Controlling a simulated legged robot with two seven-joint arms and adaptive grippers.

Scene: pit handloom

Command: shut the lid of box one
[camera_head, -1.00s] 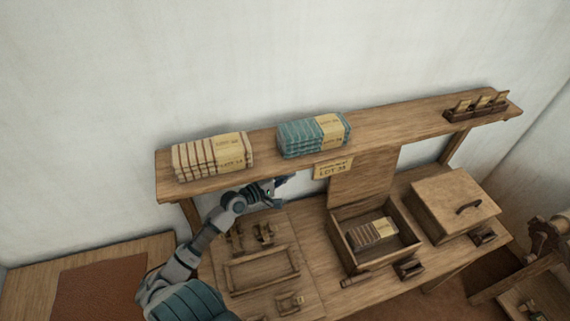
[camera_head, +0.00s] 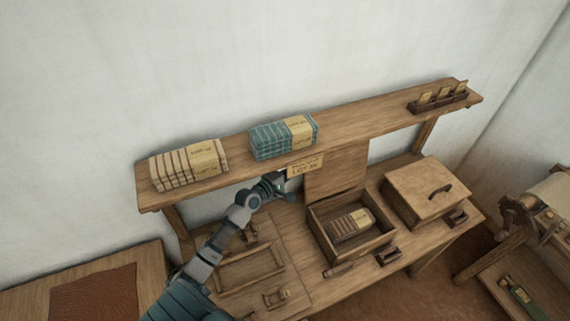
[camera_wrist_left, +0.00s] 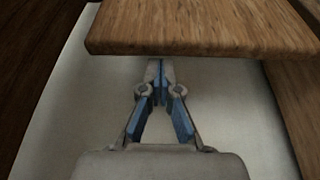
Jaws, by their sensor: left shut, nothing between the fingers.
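An open wooden box (camera_head: 380,244) stands on the bench, with a striped bundle with a paper label (camera_head: 350,224) inside. Its lid (camera_head: 336,177) stands upright at the back, its top reaching the shelf. My left gripper (camera_head: 287,184) is below the shelf, just left of the raised lid; a gap to the lid seems to remain. In the left wrist view its blue-padded fingers (camera_wrist_left: 160,68) are shut and empty, close to the edge of a wooden board (camera_wrist_left: 200,28). I cannot tell which wooden part that board is. My right gripper is not in view.
A shelf (camera_head: 365,122) runs above the bench, carrying striped bundles (camera_head: 188,165), teal bundles (camera_head: 284,137) and a card rack (camera_head: 438,98). A paper tag (camera_head: 305,167) hangs by the gripper. A second, closed box (camera_head: 410,186) with a handle stands right of the open one.

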